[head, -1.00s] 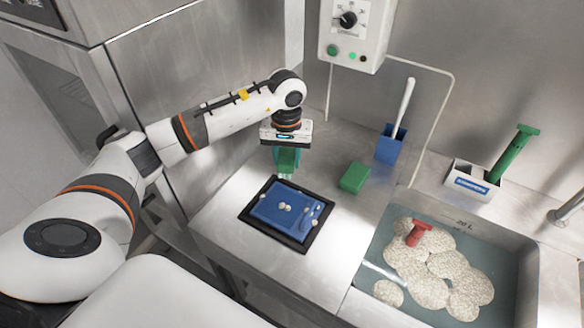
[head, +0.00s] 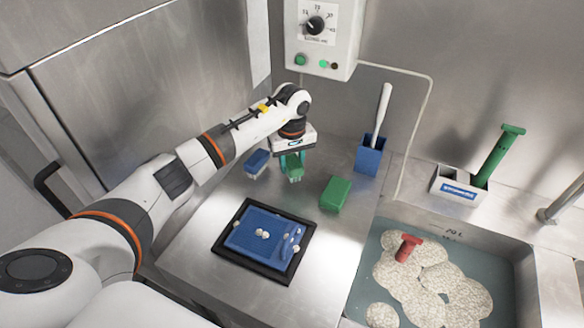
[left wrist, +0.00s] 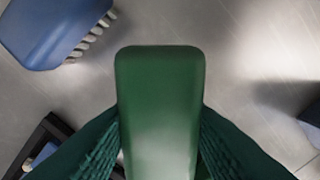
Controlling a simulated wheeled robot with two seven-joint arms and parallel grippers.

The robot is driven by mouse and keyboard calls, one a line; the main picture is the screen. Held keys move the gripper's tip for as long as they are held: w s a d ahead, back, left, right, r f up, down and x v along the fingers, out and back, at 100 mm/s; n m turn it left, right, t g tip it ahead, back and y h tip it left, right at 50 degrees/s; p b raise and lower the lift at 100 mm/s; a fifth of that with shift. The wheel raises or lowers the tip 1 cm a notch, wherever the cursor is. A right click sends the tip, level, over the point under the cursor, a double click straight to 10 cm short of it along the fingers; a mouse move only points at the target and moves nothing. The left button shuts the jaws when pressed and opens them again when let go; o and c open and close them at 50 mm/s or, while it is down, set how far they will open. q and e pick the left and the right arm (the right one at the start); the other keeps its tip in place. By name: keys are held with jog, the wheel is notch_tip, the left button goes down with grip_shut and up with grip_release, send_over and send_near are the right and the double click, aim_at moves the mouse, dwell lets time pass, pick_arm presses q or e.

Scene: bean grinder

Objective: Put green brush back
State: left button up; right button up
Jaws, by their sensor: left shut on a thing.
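My left gripper (head: 292,165) is shut on a green block-shaped thing, which I take to be the green brush (head: 296,174). In the left wrist view, the brush's smooth green top (left wrist: 160,100) lies between the dark green fingers (left wrist: 160,145). Its underside is hidden. In the head view, the gripper holds it over the steel counter, behind the black-rimmed tray (head: 226,255) and right of a blue brush (head: 256,162). The blue brush (left wrist: 52,25) shows bristles in the left wrist view. A separate green block (head: 335,193) sits to the right. My right gripper is out of view.
A blue holder (head: 369,158) with a white-handled tool stands at the back. A white holder (head: 447,187) with a green-handled tool (head: 497,158) is behind the sink. The sink (head: 365,280) holds water, pale discs and a red tool (head: 408,247). A control box (head: 321,40) hangs above.

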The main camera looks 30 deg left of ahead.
pick_arm(q)
notch_tip(320, 180, down, 2)
jog(key=shift+f, duration=0.45)
jog(key=o, duration=0.9)
jog(key=shift+c, duration=0.2)
jog(key=shift+o, duration=0.4)
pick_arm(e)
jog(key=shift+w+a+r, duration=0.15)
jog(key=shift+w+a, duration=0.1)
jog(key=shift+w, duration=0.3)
pick_arm(q)
jog(key=shift+r, duration=0.1)
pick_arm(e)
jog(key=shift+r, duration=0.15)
